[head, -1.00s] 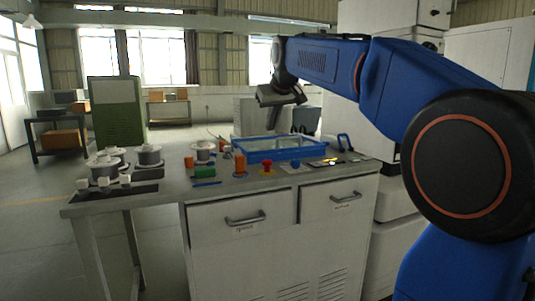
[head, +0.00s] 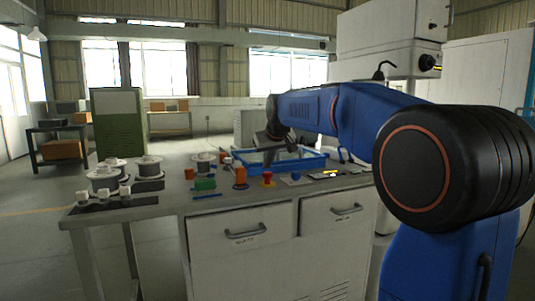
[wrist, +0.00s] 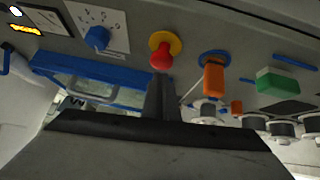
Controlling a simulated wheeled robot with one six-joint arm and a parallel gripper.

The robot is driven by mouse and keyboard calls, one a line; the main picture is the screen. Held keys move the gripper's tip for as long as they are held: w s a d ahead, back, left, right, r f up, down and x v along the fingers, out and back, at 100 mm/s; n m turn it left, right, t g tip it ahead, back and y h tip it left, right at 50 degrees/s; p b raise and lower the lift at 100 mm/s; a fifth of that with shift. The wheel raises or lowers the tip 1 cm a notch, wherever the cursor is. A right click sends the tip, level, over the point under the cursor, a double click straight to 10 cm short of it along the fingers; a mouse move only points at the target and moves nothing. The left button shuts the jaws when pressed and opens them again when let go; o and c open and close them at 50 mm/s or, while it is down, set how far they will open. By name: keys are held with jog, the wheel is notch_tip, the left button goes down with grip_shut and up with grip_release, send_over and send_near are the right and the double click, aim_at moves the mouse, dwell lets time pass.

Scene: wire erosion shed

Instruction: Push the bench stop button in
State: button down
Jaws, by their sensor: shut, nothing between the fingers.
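The bench stop button is a red mushroom head (head: 267,175) on a round yellow base, near the bench's front edge in the head view. In the wrist view the red button (wrist: 161,58) stands just beyond my fingertips, on its yellow disc. My gripper (head: 268,160) hangs over the bench, fingers down, in front of the blue tray. In the wrist view my gripper (wrist: 161,86) is shut and empty. A small gap seems to lie between the fingertips and the button; whether they touch is hard to tell.
A blue knob (head: 296,176) on a white plate is right of the button. An orange block (head: 240,176) and a green block (head: 205,184) are left. The blue tray (head: 312,161) lies behind. Wire spools (head: 150,167) stand at the bench's left end.

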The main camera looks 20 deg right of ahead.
aim_at(268, 174)
jog(key=shift+f, duration=0.55)
jog(key=shift+s+f, duration=0.15)
jog(key=shift+f, duration=1.15)
jog(key=shift+r, duration=0.5)
notch_tip(268, 174, up, 5)
jog(key=shift+a+f, duration=0.1)
jog(key=shift+a, duration=0.05)
jog(key=v, duration=0.9)
jog(key=shift+r, duration=0.2)
